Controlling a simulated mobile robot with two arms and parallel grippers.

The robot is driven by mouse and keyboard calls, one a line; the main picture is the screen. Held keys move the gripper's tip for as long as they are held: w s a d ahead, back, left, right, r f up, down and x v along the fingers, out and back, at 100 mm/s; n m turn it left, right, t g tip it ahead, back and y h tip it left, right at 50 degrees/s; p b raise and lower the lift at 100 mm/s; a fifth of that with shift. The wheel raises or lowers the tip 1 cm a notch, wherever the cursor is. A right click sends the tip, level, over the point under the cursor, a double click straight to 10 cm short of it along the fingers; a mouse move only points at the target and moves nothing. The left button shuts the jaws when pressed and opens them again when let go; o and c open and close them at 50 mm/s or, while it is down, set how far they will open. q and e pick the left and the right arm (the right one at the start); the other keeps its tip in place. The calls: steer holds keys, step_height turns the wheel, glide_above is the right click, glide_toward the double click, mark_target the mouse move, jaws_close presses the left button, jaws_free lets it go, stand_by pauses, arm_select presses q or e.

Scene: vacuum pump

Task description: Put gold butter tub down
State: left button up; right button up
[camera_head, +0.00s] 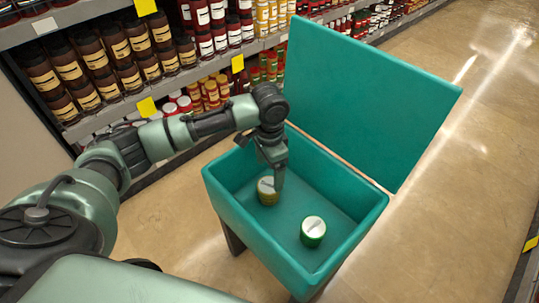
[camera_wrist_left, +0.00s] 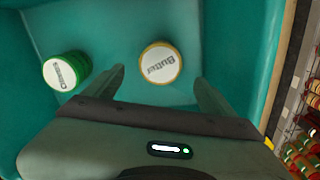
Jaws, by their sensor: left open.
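The gold butter tub (camera_head: 267,191) stands upright on the floor of the teal bin (camera_head: 222,205), near its left inner wall. In the left wrist view the tub's lid (camera_wrist_left: 160,63) reads "Butter" and sits ahead of and between my fingers. My left gripper (camera_head: 277,180) reaches down into the bin over the tub; in the wrist view its two fingers (camera_wrist_left: 158,85) are spread apart, with a gap to either side of the tub. The lower part of the tub is hidden from above in the wrist view. My right gripper is not in view.
A green-rimmed tub (camera_head: 313,229) stands in the bin to the right of the gold one; it also shows in the left wrist view (camera_wrist_left: 64,72). The bin's lid (camera_head: 365,100) stands open at the back. Stocked shelves (camera_head: 110,60) run behind on the left.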

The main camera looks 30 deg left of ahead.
mark_target(270, 185)
arm_select(q)
steer(key=shift+r+p, duration=0.45)
steer(key=shift+r, duration=1.75)
